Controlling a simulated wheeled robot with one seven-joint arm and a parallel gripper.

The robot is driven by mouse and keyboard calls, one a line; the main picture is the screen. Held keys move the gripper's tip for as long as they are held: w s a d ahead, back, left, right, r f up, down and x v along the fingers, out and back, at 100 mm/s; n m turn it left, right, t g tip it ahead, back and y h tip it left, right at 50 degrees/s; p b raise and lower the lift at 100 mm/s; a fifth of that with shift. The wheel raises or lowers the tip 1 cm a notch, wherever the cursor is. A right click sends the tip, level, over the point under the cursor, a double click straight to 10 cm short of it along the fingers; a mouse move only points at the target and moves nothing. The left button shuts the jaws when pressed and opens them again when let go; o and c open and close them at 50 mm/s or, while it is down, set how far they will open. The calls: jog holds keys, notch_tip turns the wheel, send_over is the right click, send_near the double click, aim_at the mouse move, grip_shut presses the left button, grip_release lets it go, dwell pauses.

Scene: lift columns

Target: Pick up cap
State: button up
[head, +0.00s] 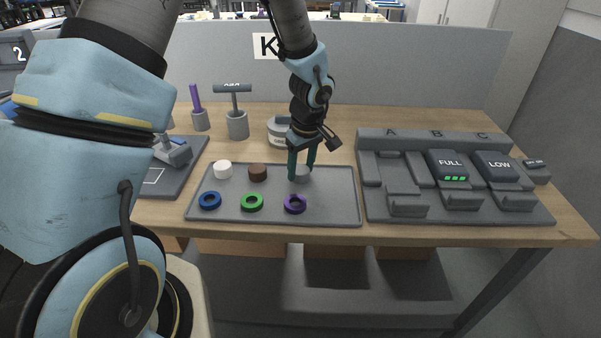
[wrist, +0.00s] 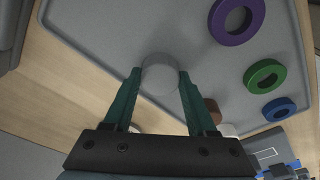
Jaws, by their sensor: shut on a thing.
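The cap is a small grey round piece (head: 302,174) at the back right of the grey tray (head: 334,212) in the head view. In the wrist view the grey cap (wrist: 160,74) sits between the fingertips. My gripper (head: 300,172) has green fingers and points down at the tray. In the wrist view the gripper (wrist: 158,78) is shut on the grey cap, with one finger on each side. The cap is at or just above the tray surface; I cannot tell which.
The tray also holds a white cap (head: 223,169), a brown cap (head: 257,172), and blue (head: 210,200), green (head: 252,202) and purple (head: 295,204) rings. A grey dock (head: 407,203) with FULL and LOW blocks stands right. Cups with tools and a round container (head: 279,131) stand behind.

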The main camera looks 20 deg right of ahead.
aim_at(301, 170)
jog(key=shift+r, duration=0.1)
notch_tip(301, 170, up, 12)
jog(key=b, duration=0.1)
dwell(0.5)
jog(key=shift+f, duration=0.2)
